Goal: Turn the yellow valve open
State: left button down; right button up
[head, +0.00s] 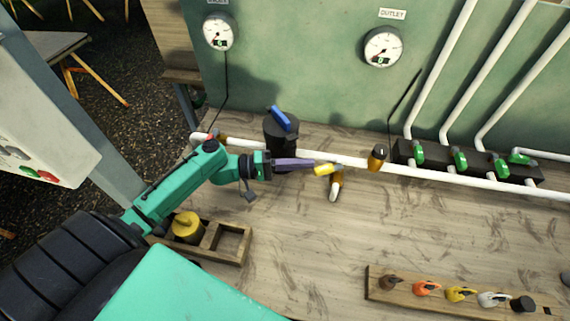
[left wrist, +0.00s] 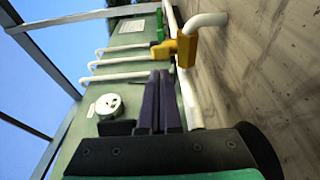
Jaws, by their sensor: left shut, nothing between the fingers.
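The yellow valve handle (head: 323,169) shows in the head view at the middle of the white pipe, beside a yellow-brown fitting with a short white spout (head: 334,192). It also shows in the left wrist view (left wrist: 166,48), just beyond the fingertips. The handle lies roughly along the pipe. My left gripper (head: 311,163) reaches in from the left with its purple fingers shut and empty. Its tips are right by the handle's left end; I cannot tell if they touch. The shut fingers also show in the left wrist view (left wrist: 160,76). My right gripper is not in view.
A dark cylinder with a blue handle (head: 282,120) stands close behind my left gripper. A yellow-and-black fitting (head: 376,158) sits further right on the pipe. Green-handled valves (head: 460,159) line the back right. A wooden rack (head: 372,284) holds colored pieces at front right. The middle tabletop is clear.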

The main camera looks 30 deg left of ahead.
pick_arm(q)
jog(key=shift+x, duration=0.8)
jog(key=shift+s+d+n+t+y+p, duration=0.1)
jog(key=shift+s+n+t+y+p, duration=0.25)
jog(key=shift+t+p, duration=0.25)
